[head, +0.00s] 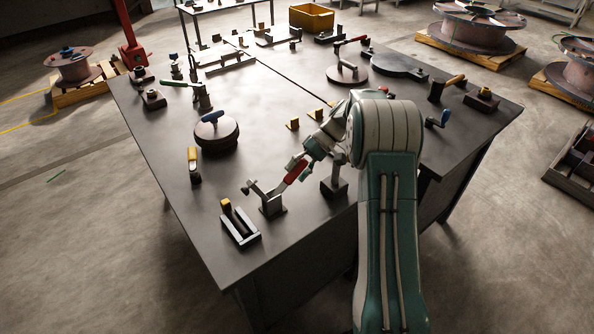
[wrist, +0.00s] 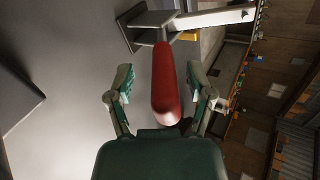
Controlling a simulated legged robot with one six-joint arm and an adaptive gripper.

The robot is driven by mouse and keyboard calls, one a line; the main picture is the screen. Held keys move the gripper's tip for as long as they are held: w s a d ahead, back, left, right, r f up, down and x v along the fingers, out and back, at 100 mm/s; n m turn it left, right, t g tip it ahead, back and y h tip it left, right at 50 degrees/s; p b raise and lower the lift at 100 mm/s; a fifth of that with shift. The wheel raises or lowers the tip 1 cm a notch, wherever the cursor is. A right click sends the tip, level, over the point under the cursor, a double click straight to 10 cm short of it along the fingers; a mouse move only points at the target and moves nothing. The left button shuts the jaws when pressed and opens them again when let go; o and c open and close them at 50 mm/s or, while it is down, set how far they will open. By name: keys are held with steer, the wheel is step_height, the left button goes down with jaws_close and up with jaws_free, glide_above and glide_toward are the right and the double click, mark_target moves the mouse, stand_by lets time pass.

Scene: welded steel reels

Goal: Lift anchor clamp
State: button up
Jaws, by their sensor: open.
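A grey toggle clamp (head: 270,203) with a red handle (head: 296,171) stands near the front edge of the dark table; no label shows whether it is the anchor clamp. Its handle slants up to the right toward my gripper (head: 302,160). In the wrist view, the red handle (wrist: 165,85) lies between the two spread fingers of my gripper (wrist: 160,92), with a gap on both sides. The clamp's grey base (wrist: 143,27) shows beyond the fingertips. My gripper is open and partly hidden by my arm in the head view.
A black fixture with a yellow knob (head: 239,225) stands left of the clamp. A grey post-like fixture (head: 334,184) stands close on its right. A round dark lidded piece (head: 216,136) lies farther back. The table middle (head: 265,85) is mostly clear.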

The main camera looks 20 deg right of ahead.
steer(key=v, duration=1.2)
steer(key=shift+w+f, duration=0.1)
steer(key=s+a+r+m+t+h, duration=0.25)
steer(key=s+a+r+h, duration=0.35)
steer(key=s+a+r, duration=0.55)
steer(key=s+a+f+t+h, duration=0.1)
steer(key=s+t, duration=0.1)
steer(key=s, duration=0.4)
steer(key=s+a+t+h, duration=0.1)
steer(key=s+t+h, duration=0.1)
steer(key=s, duration=0.5)
steer(key=s+a+f+n+t+h, duration=0.1)
steer(key=s+t, duration=0.1)
steer(key=s, duration=0.5)
steer(key=shift+a+f+h, duration=0.3)
steer(key=shift+a+f, duration=0.05)
steer(key=shift+a, duration=0.05)
